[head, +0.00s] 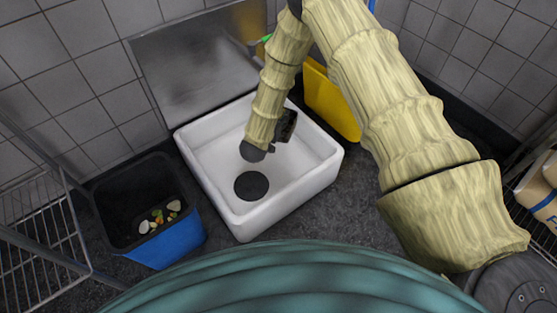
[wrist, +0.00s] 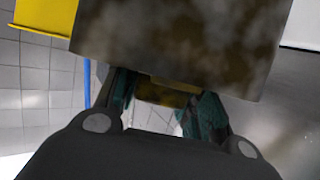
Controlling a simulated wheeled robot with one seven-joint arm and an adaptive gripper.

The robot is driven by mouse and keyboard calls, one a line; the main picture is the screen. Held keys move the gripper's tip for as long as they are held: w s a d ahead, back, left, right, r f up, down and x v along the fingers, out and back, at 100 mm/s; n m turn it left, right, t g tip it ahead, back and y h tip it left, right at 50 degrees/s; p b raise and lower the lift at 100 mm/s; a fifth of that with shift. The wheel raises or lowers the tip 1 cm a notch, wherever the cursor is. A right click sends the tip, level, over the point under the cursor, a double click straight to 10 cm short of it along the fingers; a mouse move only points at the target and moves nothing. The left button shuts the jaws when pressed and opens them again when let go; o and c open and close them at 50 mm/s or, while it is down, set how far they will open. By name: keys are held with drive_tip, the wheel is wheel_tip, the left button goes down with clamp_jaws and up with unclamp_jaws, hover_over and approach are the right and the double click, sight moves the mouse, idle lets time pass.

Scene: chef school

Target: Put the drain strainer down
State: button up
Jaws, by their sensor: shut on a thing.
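My gripper (wrist: 162,98) is shut on the drain strainer, a flat, mottled brown-grey piece (wrist: 180,45) that fills the top of the wrist view. In the head view, the strainer shows as a small dark brown block (head: 288,125) beside the end of my arm, over the right rear part of the white sink (head: 318,172). It appears raised above the sink floor. The fingers are mostly hidden in the head view. A dark round disc or drain opening (head: 251,185) lies on the sink floor, to the left and front of the strainer; I cannot tell which it is.
A blue bin with a black liner (head: 178,238) holding scraps stands left of the sink. A yellow board (head: 331,101) stands behind it at right. A metal panel (head: 195,65) rises behind the sink. A wire rack (head: 45,245) is at far left.

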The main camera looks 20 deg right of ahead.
wheel_tip(320, 180, down, 8)
drive_tip(key=m+g+h+b, duration=0.1)
drive_tip(key=m+b, duration=0.1)
drive_tip(key=b, duration=0.2)
drive_tip(key=shift+s+f+g, duration=0.1)
drive_tip(key=shift+f+g, duration=0.05)
drive_tip(key=shift+g, duration=0.15)
drive_tip(key=shift+f+b, duration=2.9)
drive_tip(key=shift+f, duration=2.4)
drive_tip(key=shift+f, duration=0.15)
drive_tip(key=o, duration=1.3)
drive_tip(key=shift+c, duration=0.2)
